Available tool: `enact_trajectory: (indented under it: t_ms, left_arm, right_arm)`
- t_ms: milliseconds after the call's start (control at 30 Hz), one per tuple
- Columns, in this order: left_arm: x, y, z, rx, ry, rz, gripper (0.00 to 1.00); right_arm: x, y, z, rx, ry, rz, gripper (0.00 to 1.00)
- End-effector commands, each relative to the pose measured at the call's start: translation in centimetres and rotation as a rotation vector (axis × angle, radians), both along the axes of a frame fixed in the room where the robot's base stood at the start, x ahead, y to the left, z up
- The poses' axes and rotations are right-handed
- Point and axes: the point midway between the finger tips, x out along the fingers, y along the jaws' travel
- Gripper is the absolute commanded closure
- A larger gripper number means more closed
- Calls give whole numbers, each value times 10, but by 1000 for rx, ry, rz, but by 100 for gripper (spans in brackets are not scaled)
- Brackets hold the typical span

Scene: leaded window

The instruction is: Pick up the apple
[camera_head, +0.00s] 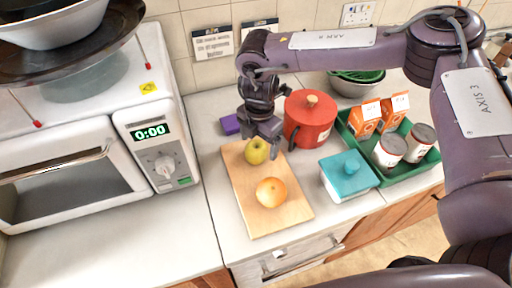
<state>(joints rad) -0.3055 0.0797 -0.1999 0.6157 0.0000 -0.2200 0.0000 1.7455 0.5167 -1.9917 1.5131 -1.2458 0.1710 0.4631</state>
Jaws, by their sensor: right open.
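The yellow-green apple (256,153) sits on the wooden cutting board (291,222), near its back end. My right gripper (264,141) points down at the apple from above and behind. Its jaws are open, with a dark finger showing just right of the apple. I cannot tell whether the fingers touch it or how far down they reach around it. The gripper hides the top back of the apple. My left gripper is not in view.
An orange fruit (271,192) lies on the board in front of the apple. A red pot (310,121) stands close right of the gripper. A teal-lidded box (348,178) and green tray (411,173) are further right. A microwave (157,145) stands left.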

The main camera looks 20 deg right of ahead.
Motion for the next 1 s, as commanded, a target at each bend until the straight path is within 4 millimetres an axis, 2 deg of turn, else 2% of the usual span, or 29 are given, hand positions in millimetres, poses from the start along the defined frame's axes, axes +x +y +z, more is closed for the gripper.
enact_trajectory:
  t_ms: [33,100,300,533,900,933,1000]
  left_arm:
    - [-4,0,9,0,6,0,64]
    - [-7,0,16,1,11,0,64]
    - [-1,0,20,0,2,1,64]
    - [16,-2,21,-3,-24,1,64]
    - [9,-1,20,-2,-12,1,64]
    - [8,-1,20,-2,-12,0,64]
    - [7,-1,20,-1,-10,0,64]
  right_arm:
    - [0,2,-4,-3,4,1,17]
    - [1,5,-15,-3,4,1,17]
    - [2,5,-39,-3,1,-1,17]
    - [3,5,-41,-1,-1,-1,17]
    - [3,5,-41,-1,-1,-1,64]
    - [3,5,-41,-1,-1,-1,67]
    - [3,5,-41,-1,-1,-1,67]
